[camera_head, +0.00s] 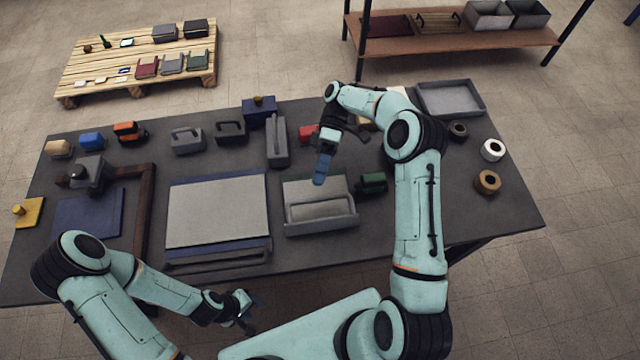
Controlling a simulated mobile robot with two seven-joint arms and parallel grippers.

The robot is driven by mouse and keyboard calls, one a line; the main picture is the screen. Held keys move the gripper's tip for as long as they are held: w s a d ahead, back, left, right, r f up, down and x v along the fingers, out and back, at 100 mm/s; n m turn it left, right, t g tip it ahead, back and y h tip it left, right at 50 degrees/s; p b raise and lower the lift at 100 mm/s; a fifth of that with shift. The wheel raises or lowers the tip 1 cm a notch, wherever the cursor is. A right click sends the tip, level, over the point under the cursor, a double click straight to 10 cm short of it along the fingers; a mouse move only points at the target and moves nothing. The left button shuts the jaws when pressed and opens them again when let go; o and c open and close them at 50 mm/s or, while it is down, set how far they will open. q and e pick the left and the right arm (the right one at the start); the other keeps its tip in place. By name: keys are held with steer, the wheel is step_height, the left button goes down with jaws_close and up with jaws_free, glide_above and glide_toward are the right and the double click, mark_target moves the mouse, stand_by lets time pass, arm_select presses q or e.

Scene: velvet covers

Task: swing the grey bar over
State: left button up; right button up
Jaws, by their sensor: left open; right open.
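A dark grey bar (217,259) lies along the front edge of a pale grey board (217,212) on the table. A grey open-fronted holder (321,222) with a raised rim stands right of the board; I cannot tell for certain which grey piece is the bar meant. My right gripper (321,170) is open and empty, pointing down above the back of the holder. My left gripper (251,308) is open and empty, off the table's front edge, below the dark grey bar. Part of the gripper fingers is hard to make out.
A brown frame (147,215) and blue pad (88,216) lie left of the board. Grey blocks (277,142) and a dark green piece (372,183) stand close to my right gripper. Tape rolls (487,181) and a grey tray (450,98) are at the right.

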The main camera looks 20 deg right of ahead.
arm_select(q)
steer(key=shift+w+r, duration=0.3)
steer(key=shift+w, duration=0.2)
arm_select(e)
step_height(320, 180, up, 10)
steer(key=shift+f, duration=0.15)
